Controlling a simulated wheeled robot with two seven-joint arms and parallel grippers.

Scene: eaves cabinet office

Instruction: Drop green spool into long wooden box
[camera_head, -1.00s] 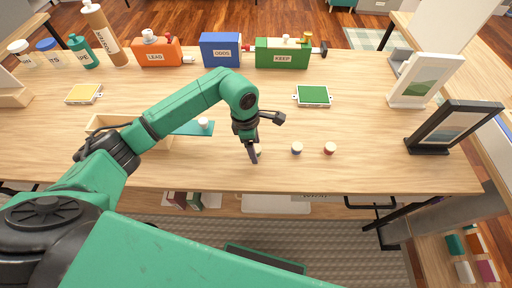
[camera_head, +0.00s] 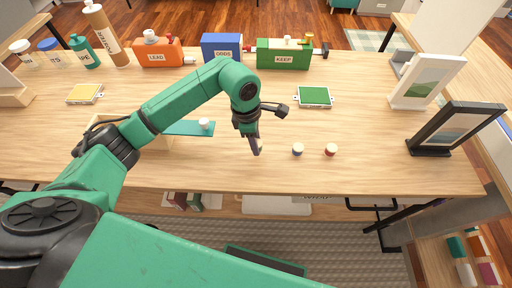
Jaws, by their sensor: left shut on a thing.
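My left gripper (camera_head: 257,146) is shut above the front middle of the table, with its fingers pointing down. A small pale piece shows at its fingertips. It fits a spool, but the fingers hide most of it and I cannot make out its colour. The long wooden box (camera_head: 165,145) lies to the left of the gripper, largely hidden behind my left arm. A blue-banded spool (camera_head: 297,149) and a red-banded spool (camera_head: 330,149) stand upright to the right of the gripper. My right gripper is not in view.
A teal strip (camera_head: 178,129) with a white-topped spool (camera_head: 204,124) on it lies by the box. A green pad (camera_head: 314,95) and a yellow pad (camera_head: 84,94) lie farther back. Orange, blue and green containers line the back. A black picture frame (camera_head: 450,128) stands at right.

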